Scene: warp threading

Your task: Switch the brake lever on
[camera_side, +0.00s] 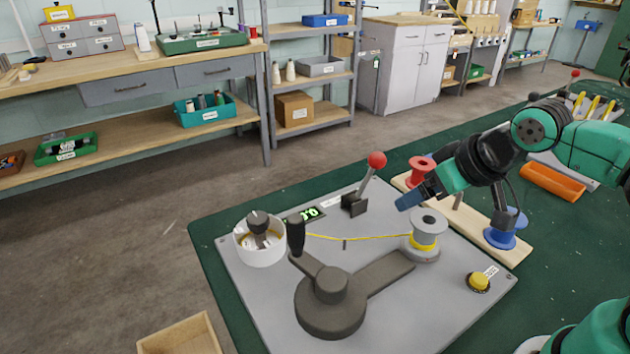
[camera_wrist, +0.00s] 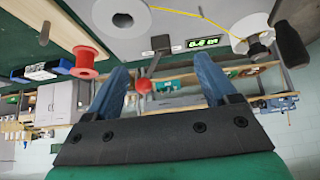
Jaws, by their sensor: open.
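The brake lever (camera_side: 366,182) is a grey rod with a red ball knob on a dark base, at the back of the grey panel (camera_side: 245,285). It leans up and to the right in the side view. In the wrist view its red knob (camera_wrist: 144,86) shows in the gap between my fingers, nearer the left one. My gripper (camera_side: 410,200) has blue fingers and is open and empty. In the side view it is right of the lever, near the grey spool (camera_side: 428,222). The wrist view shows both fingers of my gripper (camera_wrist: 159,65) apart, not touching the knob.
A yellow thread (camera_side: 350,238) runs from the grey spool to a white round cup (camera_side: 258,250). A dark crank (camera_side: 333,300) stands in front. A yellow button (camera_side: 479,281) is at right. A wooden board holds red (camera_side: 422,172) and blue (camera_side: 500,238) spools.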

